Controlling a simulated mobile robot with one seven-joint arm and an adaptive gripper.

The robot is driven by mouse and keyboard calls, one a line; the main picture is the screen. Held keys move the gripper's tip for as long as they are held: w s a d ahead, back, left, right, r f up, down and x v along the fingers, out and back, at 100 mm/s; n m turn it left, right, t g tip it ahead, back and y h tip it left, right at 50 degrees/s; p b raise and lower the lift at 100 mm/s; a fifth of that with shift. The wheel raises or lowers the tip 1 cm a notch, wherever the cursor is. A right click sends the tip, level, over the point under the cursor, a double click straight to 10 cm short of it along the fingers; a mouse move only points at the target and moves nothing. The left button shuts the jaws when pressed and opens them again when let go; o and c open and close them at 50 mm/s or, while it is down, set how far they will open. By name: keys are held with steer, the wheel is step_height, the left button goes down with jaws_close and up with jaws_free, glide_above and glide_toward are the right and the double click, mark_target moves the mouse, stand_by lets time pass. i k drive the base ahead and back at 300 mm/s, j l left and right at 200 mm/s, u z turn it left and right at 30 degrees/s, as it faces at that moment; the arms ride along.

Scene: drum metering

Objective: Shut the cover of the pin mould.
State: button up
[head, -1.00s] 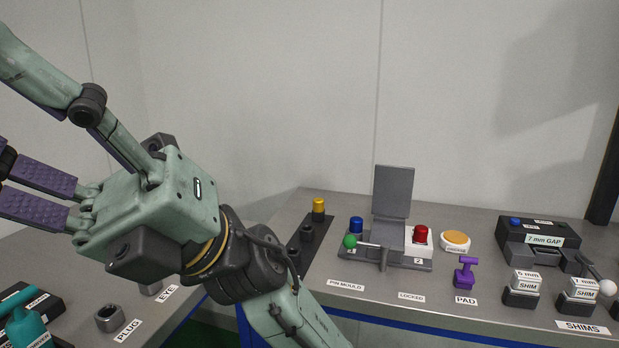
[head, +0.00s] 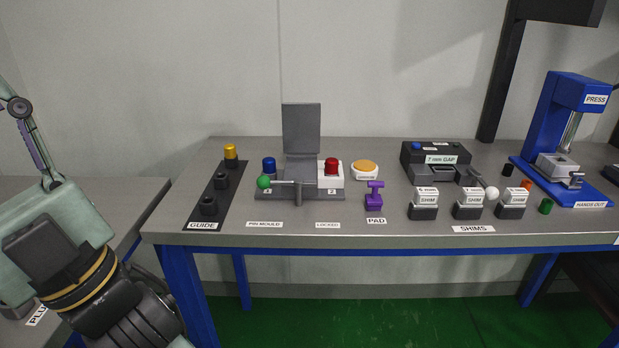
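The pin mould (head: 269,194) stands on the grey table, left of the middle, behind its PIN MOULD and LOCKED labels. Its grey cover (head: 301,129) stands upright, open, at the back of the mould. A blue knob (head: 269,165) is at its left and a red knob (head: 331,166) sits on a white block at its right. My arm is at the far left, well away from the mould. My gripper's fingers are outside the picture.
A guide rack (head: 208,205) with a yellow-topped piece is left of the mould. An orange button (head: 365,167) and purple pad tool (head: 374,196) are to its right. Shim blocks (head: 423,205), a gap gauge (head: 436,154) and a blue press (head: 580,110) stand farther right.

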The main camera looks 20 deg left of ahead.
mark_target(300, 122)
steer(key=i+u, duration=0.1)
steer(key=u, duration=0.25)
steer(key=l+u, duration=0.15)
steer(key=u, duration=0.2)
steer(key=i+l+u, duration=0.15)
steer(key=u, duration=0.2)
steer(key=i, duration=0.5)
